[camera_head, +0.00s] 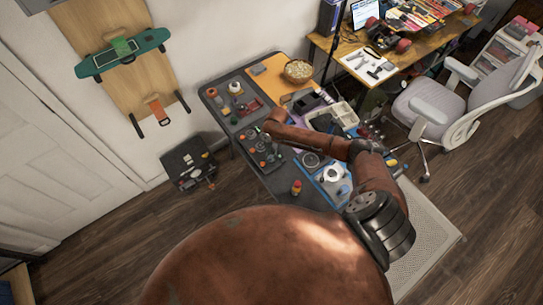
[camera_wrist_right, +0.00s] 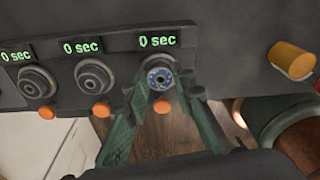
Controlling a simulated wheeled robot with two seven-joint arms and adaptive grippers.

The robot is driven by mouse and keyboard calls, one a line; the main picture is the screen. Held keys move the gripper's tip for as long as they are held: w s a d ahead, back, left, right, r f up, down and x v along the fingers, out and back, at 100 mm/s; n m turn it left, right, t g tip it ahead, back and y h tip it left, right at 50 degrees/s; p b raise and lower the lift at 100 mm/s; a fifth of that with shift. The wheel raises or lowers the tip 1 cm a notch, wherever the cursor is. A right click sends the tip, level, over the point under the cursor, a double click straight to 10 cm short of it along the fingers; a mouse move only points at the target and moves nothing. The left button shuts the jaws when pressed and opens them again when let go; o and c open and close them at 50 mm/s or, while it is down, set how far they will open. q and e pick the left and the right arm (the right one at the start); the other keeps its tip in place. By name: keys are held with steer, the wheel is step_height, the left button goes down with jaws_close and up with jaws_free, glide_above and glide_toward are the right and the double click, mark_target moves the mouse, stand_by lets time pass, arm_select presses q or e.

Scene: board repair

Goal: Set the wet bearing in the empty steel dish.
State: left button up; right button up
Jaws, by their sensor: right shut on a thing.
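In the right wrist view, a small round bearing (camera_wrist_right: 159,79) with a blue and silver face sits between the green fingertips of my right gripper (camera_wrist_right: 163,90), which is shut on it. It is at the rightmost of three stations, under a green "0 sec" display (camera_wrist_right: 157,41). I cannot tell whether it is wet or lifted clear. In the head view, my right arm reaches over the bench to the dark stations (camera_head: 262,148); the fingers are too small to make out. A pale round item (camera_head: 333,173) lies on the blue mat; I cannot tell whether it is the steel dish. My left gripper is not in view.
Two more stations with dark round fittings (camera_wrist_right: 93,77) stand to the left in the wrist view. An orange cylinder (camera_wrist_right: 292,60) is at the right. In the head view, a wooden bowl (camera_head: 298,71) stands at the back, and a red-and-yellow item (camera_head: 296,187) by the front edge.

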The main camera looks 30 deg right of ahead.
steer(key=shift+s+f, duration=0.15)
steer(key=o, duration=1)
steer(key=shift+f, duration=0.1)
steer(key=shift+o, duration=0.8)
steer(key=shift+o, duration=0.6)
steer(key=o, duration=0.3)
steer(key=shift+r+p, duration=3.4)
steer(key=shift+r, duration=0.25)
